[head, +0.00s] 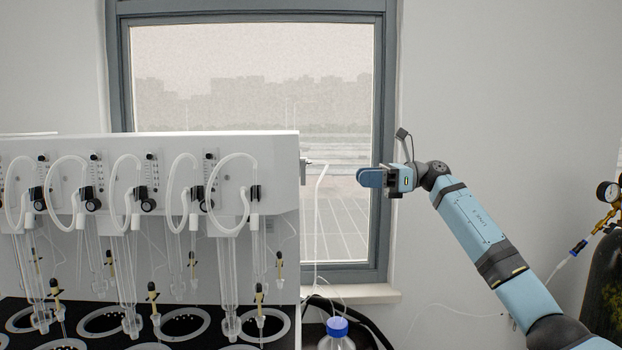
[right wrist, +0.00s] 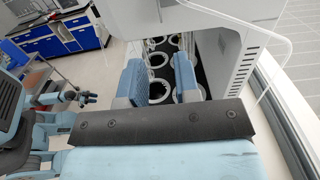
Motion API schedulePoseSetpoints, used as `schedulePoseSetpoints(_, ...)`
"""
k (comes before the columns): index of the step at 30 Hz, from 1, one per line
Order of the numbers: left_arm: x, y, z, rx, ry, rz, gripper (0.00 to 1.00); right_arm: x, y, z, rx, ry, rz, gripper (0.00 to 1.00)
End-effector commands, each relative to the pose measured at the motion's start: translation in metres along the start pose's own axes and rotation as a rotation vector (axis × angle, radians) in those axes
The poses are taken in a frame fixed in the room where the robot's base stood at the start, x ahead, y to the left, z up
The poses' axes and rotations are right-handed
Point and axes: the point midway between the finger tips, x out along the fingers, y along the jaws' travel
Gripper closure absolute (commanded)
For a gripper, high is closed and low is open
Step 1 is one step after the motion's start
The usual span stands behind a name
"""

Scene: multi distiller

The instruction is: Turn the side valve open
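The distiller (head: 275,150) is a white cabinet on the left of the head view. What looks like its side valve (head: 304,165) is a small light fitting on its right side wall. Its handle position is too small to tell. My right gripper (head: 368,178) is to the right of this fitting, apart from it, with its blue fingers pointing left. In the right wrist view the two blue fingers are apart with an empty gap between them.
A thin white tube (head: 317,215) hangs beside the distiller. A blue-capped bottle (head: 337,328) stands below. A gas cylinder (head: 606,285) with gauges is at the far right. A window (head: 250,80) is behind. The space between gripper and fitting is mostly free, except for the tube.

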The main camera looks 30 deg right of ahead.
Motion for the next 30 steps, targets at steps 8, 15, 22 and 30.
schedulePoseSetpoints(8, -0.006, 0.000, -0.008, 0.008, 0.005, -0.001, 0.57, 0.056, 0.001, 0.002, 0.002, -0.003, 0.004, 0.70)
schedulePoseSetpoints(15, -0.010, -0.001, -0.013, 0.018, 0.014, -0.003, 0.57, 0.103, 0.001, 0.002, 0.002, -0.003, 0.004, 0.70)
schedulePoseSetpoints(22, -0.011, -0.001, -0.013, 0.023, 0.014, -0.003, 0.57, 0.126, 0.001, 0.001, 0.003, -0.003, 0.002, 0.70)
schedulePoseSetpoints(30, -0.011, -0.001, -0.010, 0.025, 0.009, -0.003, 0.57, 0.129, 0.001, 0.000, 0.003, -0.003, 0.001, 0.70)
